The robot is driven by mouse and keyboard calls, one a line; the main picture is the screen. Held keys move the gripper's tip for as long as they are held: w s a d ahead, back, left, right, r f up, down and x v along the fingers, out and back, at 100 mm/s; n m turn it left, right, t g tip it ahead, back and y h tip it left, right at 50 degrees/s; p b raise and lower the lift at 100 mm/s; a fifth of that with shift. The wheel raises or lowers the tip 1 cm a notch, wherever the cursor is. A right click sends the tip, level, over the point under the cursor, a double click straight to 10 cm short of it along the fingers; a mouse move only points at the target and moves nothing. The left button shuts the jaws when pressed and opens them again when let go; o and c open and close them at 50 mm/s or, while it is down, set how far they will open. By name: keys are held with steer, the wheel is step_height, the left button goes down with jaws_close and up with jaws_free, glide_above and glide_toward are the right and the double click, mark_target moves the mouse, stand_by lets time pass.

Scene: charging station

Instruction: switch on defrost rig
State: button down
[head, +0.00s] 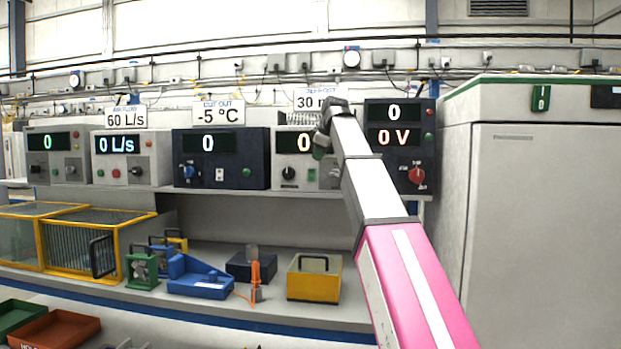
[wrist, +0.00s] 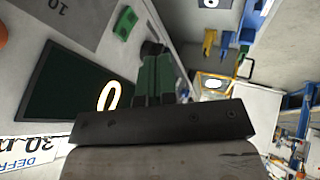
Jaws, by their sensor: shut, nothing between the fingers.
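The defrost rig is a pale box (head: 289,187) on the shelf, under a sign (head: 309,102) reading 30, partly hidden by my arm. Its dark display (head: 304,143) shows 0. Below are a black knob (head: 288,173) and a small green switch (head: 311,175). In the wrist view the display (wrist: 60,88) fills the left, the defrost sign (wrist: 28,150) is at the lower left and a green switch (wrist: 125,22) is near the top. My gripper (head: 321,148) is shut and empty in front of the rig's right part; its fingers (wrist: 154,60) point toward the panel, contact unclear.
A dark unit (head: 400,150) with a red knob reads 0 V at right. A dark cut-out unit (head: 220,157) is at left. A tall white cabinet (head: 545,210) stands far right. The bench below holds a yellow box (head: 315,284) and a blue tray (head: 200,286).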

mark_target(313, 177)
steer(key=x, duration=0.4)
steer(key=w+x, duration=0.1)
steer(key=x, duration=0.2)
steer(key=w+d+r+x, duration=0.1)
steer(key=x, duration=0.3)
steer(key=shift+w+a+f, duration=0.1)
steer(key=shift+w+f, duration=0.15)
steer(key=shift+w, duration=0.1)
steer(key=shift+w+f, duration=0.1)
steer(key=shift+w, duration=0.25)
steer(key=shift+w, duration=0.35)
steer(key=shift+f, duration=0.1)
